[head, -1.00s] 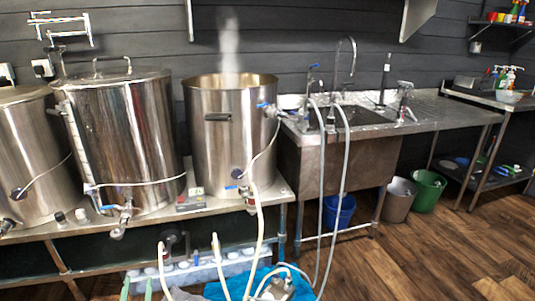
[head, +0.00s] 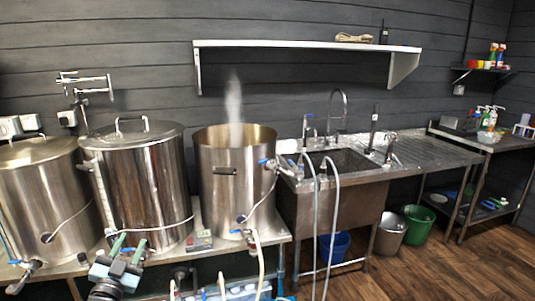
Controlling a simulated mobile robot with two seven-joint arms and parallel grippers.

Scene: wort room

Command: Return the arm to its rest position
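My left gripper (head: 129,244) shows at the lower left, in front of the middle lidded kettle (head: 138,190). Its two green-tipped fingers point up and stand apart, with nothing seen between them. The gripper overlaps the kettle's lower front and the bench edge in the picture; I see no clear contact. The rest of my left arm is cut off by the bottom edge. My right gripper is not in view.
An open steaming kettle (head: 222,190) and another lidded kettle (head: 40,200) stand on the steel bench. Hoses hang by the sink (head: 350,160). A blue bucket (head: 335,246), a grey bucket (head: 390,235) and a green bucket (head: 416,223) sit below. The wooden floor (head: 440,275) at right is clear.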

